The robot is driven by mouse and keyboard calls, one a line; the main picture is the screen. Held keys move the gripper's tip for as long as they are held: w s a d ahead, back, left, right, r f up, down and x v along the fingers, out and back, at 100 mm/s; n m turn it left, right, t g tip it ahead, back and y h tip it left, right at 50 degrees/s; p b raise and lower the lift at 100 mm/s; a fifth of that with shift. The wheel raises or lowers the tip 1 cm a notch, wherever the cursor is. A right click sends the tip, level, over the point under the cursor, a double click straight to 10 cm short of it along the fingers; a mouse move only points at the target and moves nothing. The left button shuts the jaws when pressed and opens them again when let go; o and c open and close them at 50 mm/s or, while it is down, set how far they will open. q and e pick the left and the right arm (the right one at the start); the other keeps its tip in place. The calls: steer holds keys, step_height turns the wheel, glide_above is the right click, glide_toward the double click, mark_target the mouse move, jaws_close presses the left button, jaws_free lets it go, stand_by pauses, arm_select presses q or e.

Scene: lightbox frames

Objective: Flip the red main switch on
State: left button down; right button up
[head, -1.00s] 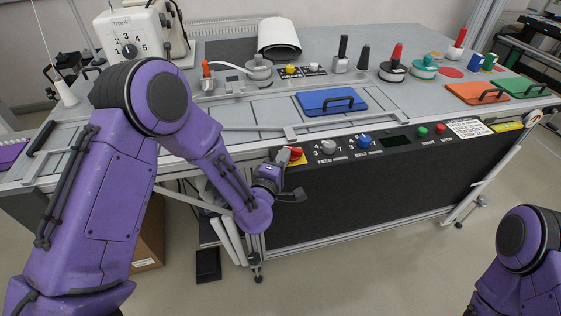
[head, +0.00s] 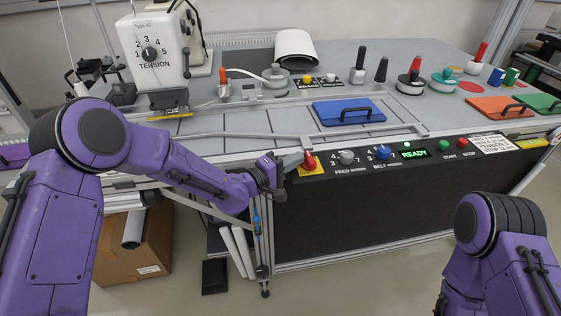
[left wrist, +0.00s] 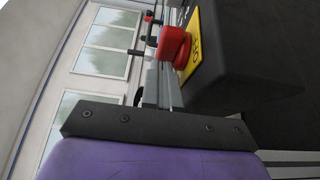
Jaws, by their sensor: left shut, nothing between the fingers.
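The red main switch (head: 309,160) sits on a yellow plate (head: 313,170) at the left end of the black control panel. Its red handle now points upward in the head view. It also shows at the top of the left wrist view (left wrist: 172,42), beside its yellow plate (left wrist: 194,48). The panel display (head: 414,154) is lit and reads READY. My left gripper (head: 278,182) is shut and empty, just left of the switch; a small gap seems to separate them. Its fingertips are hard to make out. My right gripper is out of view; only part of that arm shows.
Right of the switch are a grey FEED knob (head: 346,157), a blue BELT knob (head: 382,152), a green START button (head: 443,145) and a red STOP button (head: 469,142). A lit green lamp (head: 407,144) stands above the display. A cardboard box (head: 152,245) is under the table.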

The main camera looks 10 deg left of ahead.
arm_select(q)
steer(key=s+a, duration=0.1)
steer(key=a, duration=0.3)
steer(key=s+a+b, duration=0.1)
steer(key=s+a, duration=0.1)
steer(key=a, duration=0.2)
steer(key=s+a, duration=0.1)
steer(key=a, duration=0.4)
steer(key=shift+s+b, duration=0.35)
